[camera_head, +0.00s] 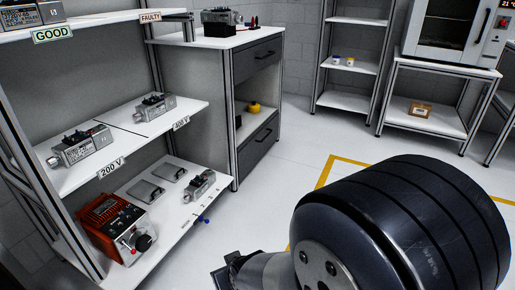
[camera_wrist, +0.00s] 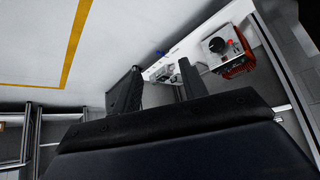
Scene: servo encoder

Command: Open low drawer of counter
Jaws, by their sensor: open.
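The counter (camera_head: 232,38) stands at the middle back in the head view, with a white top and grey frame. Its dark low drawer (camera_head: 257,142) is at the bottom, with a dark handle on its front. The drawer looks shut. Above it are an open shelf space and a dark upper drawer (camera_head: 260,57), also shut. My gripper shows in the wrist view (camera_wrist: 158,73), its two dark fingers apart with nothing between them. It is well away from the low drawer. In the head view my arm fills the lower right.
A shelf unit (camera_head: 185,115) at left holds grey servo devices and a red device (camera_head: 115,226), which also shows in the wrist view (camera_wrist: 228,50). A yellow item (camera_head: 254,106) sits inside the counter. White floor (camera_head: 265,205) before the counter is clear.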

